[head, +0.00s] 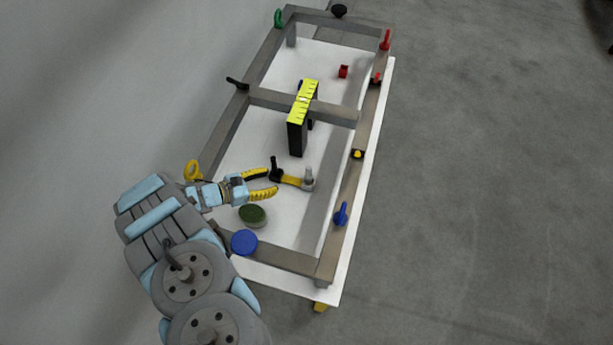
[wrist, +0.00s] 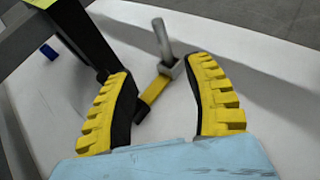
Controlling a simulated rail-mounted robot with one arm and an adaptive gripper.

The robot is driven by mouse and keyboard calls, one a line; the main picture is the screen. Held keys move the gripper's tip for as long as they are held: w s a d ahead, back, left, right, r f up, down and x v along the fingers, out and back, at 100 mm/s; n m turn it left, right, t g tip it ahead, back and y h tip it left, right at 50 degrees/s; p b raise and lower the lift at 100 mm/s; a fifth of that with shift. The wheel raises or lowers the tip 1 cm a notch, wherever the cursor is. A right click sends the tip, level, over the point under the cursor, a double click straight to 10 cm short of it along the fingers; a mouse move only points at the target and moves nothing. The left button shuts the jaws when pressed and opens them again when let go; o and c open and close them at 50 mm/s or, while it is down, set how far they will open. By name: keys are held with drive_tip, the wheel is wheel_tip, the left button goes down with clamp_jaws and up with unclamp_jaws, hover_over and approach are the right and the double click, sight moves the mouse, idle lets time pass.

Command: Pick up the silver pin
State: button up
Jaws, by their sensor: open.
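The silver pin (head: 309,172) stands upright in a grey socket at the right end of a short yellow bar (head: 291,180). The pin (wrist: 162,38) also shows in the wrist view, just beyond the fingertips and near the right finger. My gripper (head: 271,182) is open and empty, with its two yellow-and-black fingers reaching right toward the yellow bar. In the wrist view my gripper (wrist: 158,72) has the yellow bar between and beyond its fingers. The pin is apart from the left finger; whether the right finger touches its socket, I cannot tell.
A black pin (head: 274,163) stands at the bar's left end. A black block with a yellow top (head: 302,100) stands behind. A green disc (head: 252,214) and blue disc (head: 244,241) lie nearer. White surface right of the pin is clear.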

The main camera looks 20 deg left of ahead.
drive_tip(key=p, duration=0.1)
approach(309, 172)
drive_tip(key=w+d+f, duration=0.1)
drive_tip(key=w+f, duration=0.2)
drive_tip(key=shift+x, duration=3.65)
clamp_jaws()
